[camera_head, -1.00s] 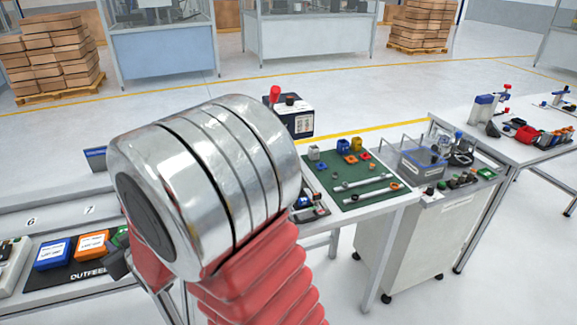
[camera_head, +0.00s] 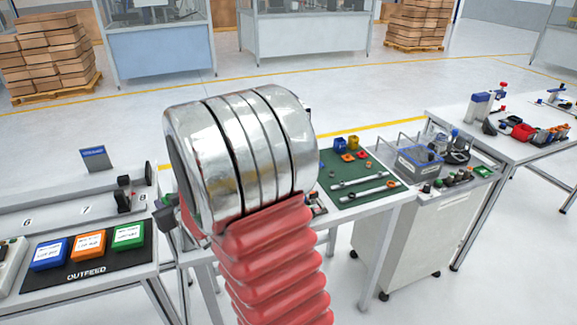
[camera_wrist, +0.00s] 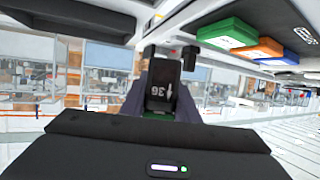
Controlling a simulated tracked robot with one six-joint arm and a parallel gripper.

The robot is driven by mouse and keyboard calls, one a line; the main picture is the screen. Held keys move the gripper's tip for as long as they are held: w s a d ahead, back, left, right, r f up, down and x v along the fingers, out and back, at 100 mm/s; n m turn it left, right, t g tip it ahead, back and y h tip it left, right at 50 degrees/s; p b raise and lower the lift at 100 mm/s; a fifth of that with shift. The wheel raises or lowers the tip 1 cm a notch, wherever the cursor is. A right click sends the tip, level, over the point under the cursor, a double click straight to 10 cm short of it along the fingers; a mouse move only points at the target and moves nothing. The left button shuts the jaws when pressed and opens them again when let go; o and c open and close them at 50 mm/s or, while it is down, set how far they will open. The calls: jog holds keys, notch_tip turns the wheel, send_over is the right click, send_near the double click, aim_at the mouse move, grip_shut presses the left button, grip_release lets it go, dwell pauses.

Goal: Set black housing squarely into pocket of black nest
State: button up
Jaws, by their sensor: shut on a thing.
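The black housing (camera_wrist: 161,86), marked "36" with a white arrow, shows in the wrist view. My gripper (camera_wrist: 160,104) is shut on it, with a dark finger on each side. A thin green strip shows at the housing's near end. In the head view my arm's metal joint and red sleeve fill the middle, and the housing cannot be made out. A dark fixture with upright blocks (camera_head: 125,194) stands by the number 8 on the left bench. I cannot tell whether it is the black nest; no pocket can be made out.
Blue (camera_head: 51,253), orange (camera_head: 89,245) and green (camera_head: 128,235) boxes stand on the black OUTFEED mat (camera_head: 92,274) at left. A green work mat (camera_head: 345,190) with small parts lies on the right bench. A grey bin (camera_head: 420,162) stands farther right.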

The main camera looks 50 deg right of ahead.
jog(key=s+d+m+h, duration=0.1)
jog(key=s+d, duration=0.4)
jog(key=d, duration=0.7)
jog(key=s+d+m+g+h, duration=0.1)
jog(key=s+d+m+h, duration=0.1)
jog(key=s+d, duration=0.4)
jog(key=s+d+r+m+g+h, duration=0.1)
jog(key=s+d, duration=0.4)
jog(key=d, duration=1.2)
jog(key=shift+s+d+h, duration=0.3)
jog(key=shift+s+h, duration=0.05)
jog(key=shift+h, duration=0.15)
jog(key=shift+f, duration=0.15)
jog(key=shift+f, duration=3.35)
jog(key=shift+f, duration=0.65)
jog(key=shift+f, duration=0.1)
jog(key=o, duration=1.1)
